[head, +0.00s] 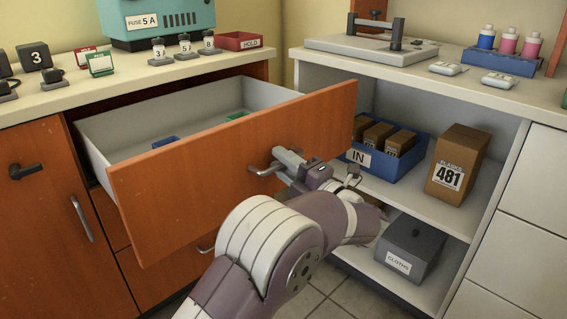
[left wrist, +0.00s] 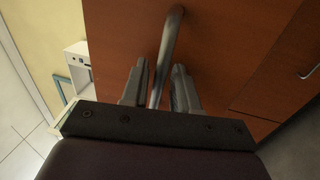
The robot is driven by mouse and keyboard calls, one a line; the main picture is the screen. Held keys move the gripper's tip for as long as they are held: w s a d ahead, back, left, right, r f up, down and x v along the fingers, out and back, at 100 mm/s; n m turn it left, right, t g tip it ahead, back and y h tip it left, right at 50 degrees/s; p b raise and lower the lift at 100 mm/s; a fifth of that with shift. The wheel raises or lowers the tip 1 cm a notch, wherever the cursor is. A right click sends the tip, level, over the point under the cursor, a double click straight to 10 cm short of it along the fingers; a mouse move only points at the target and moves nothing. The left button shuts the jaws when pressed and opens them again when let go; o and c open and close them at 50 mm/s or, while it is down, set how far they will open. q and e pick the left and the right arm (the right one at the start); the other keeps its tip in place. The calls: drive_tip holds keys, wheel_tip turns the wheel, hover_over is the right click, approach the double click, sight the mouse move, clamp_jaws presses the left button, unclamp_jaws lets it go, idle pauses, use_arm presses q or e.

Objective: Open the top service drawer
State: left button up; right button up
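The top service drawer (head: 225,165) has an orange wood front and stands pulled well out of the cabinet, its pale inside showing. Its metal bar handle (head: 262,171) is on the front. My left gripper (head: 289,162) is at this handle. In the left wrist view, the handle (left wrist: 168,45) runs between the two fingers of my left gripper (left wrist: 160,85), with a narrow gap seeming to show on each side. The fingers look open around the bar. My right gripper is in neither view.
A blue item (head: 165,141) and a green item (head: 236,116) lie in the drawer. A lower drawer is below.

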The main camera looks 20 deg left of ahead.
use_arm(q)
drive_tip(key=shift+d, duration=0.15)
drive_tip(key=p+v, duration=0.4)
drive_tip(key=v, duration=0.8)
drive_tip(key=shift+s, duration=0.2)
drive_tip(key=shift+d, duration=0.15)
